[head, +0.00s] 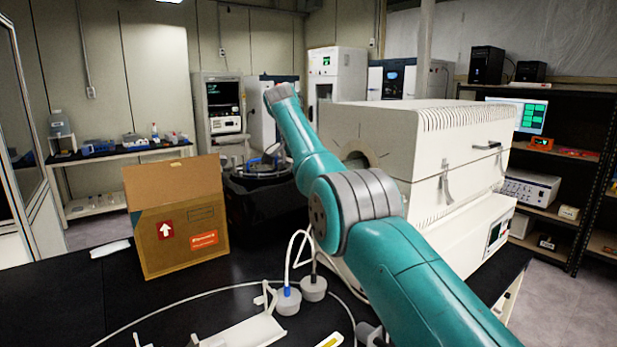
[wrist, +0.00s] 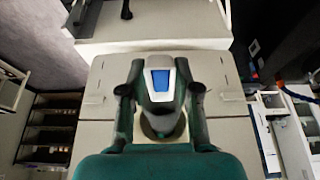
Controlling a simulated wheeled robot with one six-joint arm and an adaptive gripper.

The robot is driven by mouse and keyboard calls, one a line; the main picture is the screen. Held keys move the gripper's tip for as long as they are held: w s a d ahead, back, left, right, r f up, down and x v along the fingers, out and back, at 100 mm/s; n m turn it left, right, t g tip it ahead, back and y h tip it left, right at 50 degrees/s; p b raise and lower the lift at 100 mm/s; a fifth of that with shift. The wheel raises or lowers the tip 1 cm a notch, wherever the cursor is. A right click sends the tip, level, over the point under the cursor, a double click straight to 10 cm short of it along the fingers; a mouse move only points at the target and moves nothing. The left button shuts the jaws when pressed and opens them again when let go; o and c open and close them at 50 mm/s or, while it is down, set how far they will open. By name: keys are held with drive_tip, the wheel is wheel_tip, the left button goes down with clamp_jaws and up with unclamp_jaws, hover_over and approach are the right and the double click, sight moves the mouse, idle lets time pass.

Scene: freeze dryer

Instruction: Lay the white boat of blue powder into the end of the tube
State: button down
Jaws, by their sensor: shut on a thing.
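The white boat (wrist: 160,80) with blue powder in it shows at the middle of the wrist view, between the two dark fingers of my gripper (wrist: 161,89). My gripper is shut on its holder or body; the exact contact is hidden. The tube's round pale end (wrist: 158,126) shows just below the boat in the wrist view, partly covered by my gripper. In the head view the round opening (head: 360,160) is in the left face of the beige furnace (head: 420,140), partly behind my arm.
A cardboard box (head: 180,225) stands on the black bench (head: 60,290), left of my arm. Two capped fittings with white hoses (head: 288,300) and a white stand (head: 245,332) lie at the front. A dark unit (head: 262,200) stands behind the box.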

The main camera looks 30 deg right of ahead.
drive_tip(key=shift+s+a, duration=0.15)
drive_tip(key=shift+a, duration=1.1)
